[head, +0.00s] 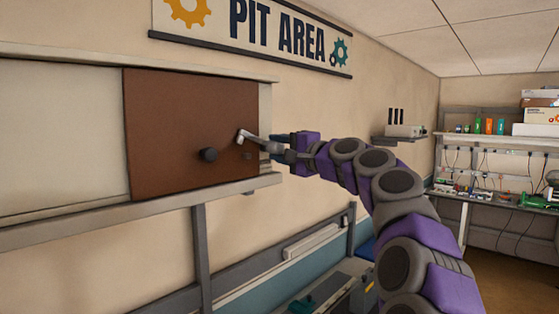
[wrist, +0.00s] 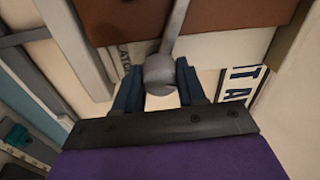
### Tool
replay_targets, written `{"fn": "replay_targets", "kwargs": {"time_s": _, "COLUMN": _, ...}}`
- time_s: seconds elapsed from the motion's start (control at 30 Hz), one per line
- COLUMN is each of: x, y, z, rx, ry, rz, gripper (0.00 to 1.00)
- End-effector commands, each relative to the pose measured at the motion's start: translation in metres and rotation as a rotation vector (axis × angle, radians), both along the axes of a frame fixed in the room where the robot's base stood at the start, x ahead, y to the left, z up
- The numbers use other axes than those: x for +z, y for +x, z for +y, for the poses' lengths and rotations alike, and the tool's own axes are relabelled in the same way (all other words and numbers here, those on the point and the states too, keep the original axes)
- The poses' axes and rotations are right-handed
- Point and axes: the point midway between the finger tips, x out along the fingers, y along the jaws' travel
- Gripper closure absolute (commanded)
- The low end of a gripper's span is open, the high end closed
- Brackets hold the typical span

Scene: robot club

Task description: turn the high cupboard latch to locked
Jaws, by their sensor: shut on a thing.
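The high cupboard has a brown door panel (head: 180,125) in front of a pale interior or panel at its left. The latch (head: 262,143) is a grey lever near the door's right edge, its bent free end pointing left over the brown panel. My gripper (head: 280,147) is at the lever's right end, coming from the right. In the wrist view the latch's rounded grey end (wrist: 160,72) sits between the blue fingers of my gripper (wrist: 160,88), which are shut on it. The fingers partly hide the latch's mount.
A grey ledge (head: 130,210) runs below the cupboard. A PIT AREA sign (head: 270,38) hangs above. A small wall shelf (head: 400,137) and a workbench (head: 500,195) stand at the right.

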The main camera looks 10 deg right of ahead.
Motion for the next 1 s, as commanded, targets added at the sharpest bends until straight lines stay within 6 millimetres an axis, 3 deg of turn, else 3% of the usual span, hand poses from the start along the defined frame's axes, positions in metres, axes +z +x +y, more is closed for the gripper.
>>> {"fn": "replay_targets", "kwargs": {"time_s": 0.4, "x": -0.0053, "y": 0.0017, "z": 0.0019, "rx": 0.005, "ry": -0.249, "rz": -0.17, "gripper": 1.0}}
{"fn": "replay_targets", "kwargs": {"time_s": 1.0, "x": -0.0074, "y": 0.0033, "z": 0.0024, "rx": 0.009, "ry": -0.34, "rz": -0.228, "gripper": 1.0}}
